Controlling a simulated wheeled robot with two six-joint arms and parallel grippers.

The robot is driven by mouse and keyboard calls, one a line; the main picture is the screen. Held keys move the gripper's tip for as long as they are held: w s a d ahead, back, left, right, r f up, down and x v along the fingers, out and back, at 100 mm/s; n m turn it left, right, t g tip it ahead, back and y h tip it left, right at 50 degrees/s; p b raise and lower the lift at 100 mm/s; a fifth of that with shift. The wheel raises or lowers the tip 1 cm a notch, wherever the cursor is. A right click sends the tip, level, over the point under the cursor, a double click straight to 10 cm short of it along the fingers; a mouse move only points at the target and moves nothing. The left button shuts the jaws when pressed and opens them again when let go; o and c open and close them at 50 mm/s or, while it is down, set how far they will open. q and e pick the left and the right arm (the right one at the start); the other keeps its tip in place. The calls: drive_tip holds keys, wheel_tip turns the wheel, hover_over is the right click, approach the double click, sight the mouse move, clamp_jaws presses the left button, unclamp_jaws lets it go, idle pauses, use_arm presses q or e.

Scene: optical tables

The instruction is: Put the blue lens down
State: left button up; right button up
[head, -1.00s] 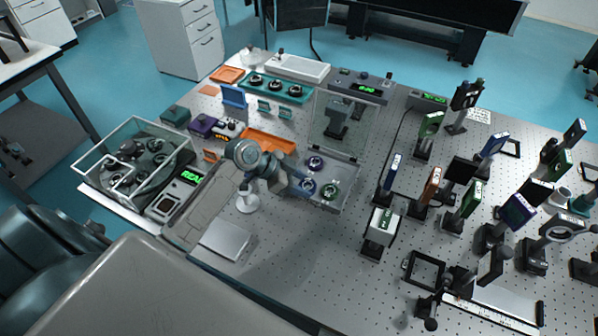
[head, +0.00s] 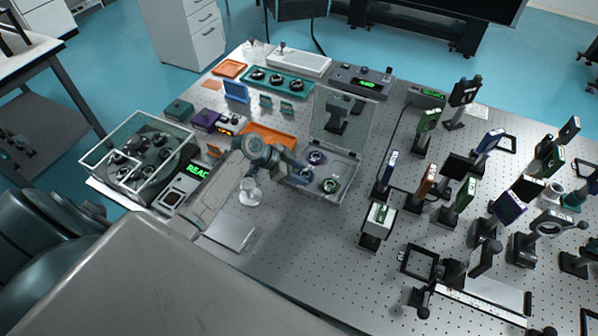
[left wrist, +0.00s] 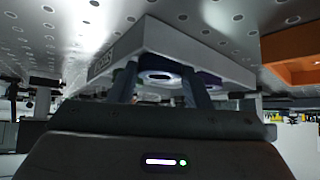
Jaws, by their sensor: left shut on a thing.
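The blue lens (head: 304,174) is a small dark ring with a blue rim, at the left part of a clear-lidded grey case (head: 347,190). My left gripper (head: 298,172) reaches in from the left and is shut on it. In the left wrist view the fingers (left wrist: 160,88) stand either side of a dark ring, the blue lens (left wrist: 158,76), in front of the pale case wall (left wrist: 112,58). A purple-rimmed lens (head: 316,158) and a green-rimmed lens (head: 330,185) sit in the case. I cannot tell whether the blue lens touches the case floor. My right gripper is not in view.
The case's clear lid (head: 345,112) stands open at the back. An orange tray (head: 268,136) lies left of it, and a small glass-like stand (head: 250,192) in front.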

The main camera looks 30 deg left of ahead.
use_arm(q)
drive_tip(key=shift+s+f+b, duration=0.3)
drive_tip(key=shift+f+b, duration=0.15)
drive_tip(key=shift+f, duration=0.15)
drive_tip(key=o, duration=0.8)
drive_tip(key=shift+s+f, duration=0.1)
drive_tip(key=shift+f, duration=0.05)
drive_tip(key=shift+c, duration=0.2)
drive_tip(key=shift+r+p, duration=0.35)
drive_tip(key=shift+p, duration=0.05)
drive_tip(key=shift+r+p, duration=0.4)
drive_tip(key=shift+p, duration=0.05)
drive_tip(key=shift+a+b, duration=0.5)
drive_tip(key=shift+b, duration=0.3)
drive_tip(key=b+v, duration=0.3)
drive_tip(key=v, duration=0.8)
drive_tip(key=shift+d+r, duration=0.25)
drive_tip(key=shift+r, duration=0.2)
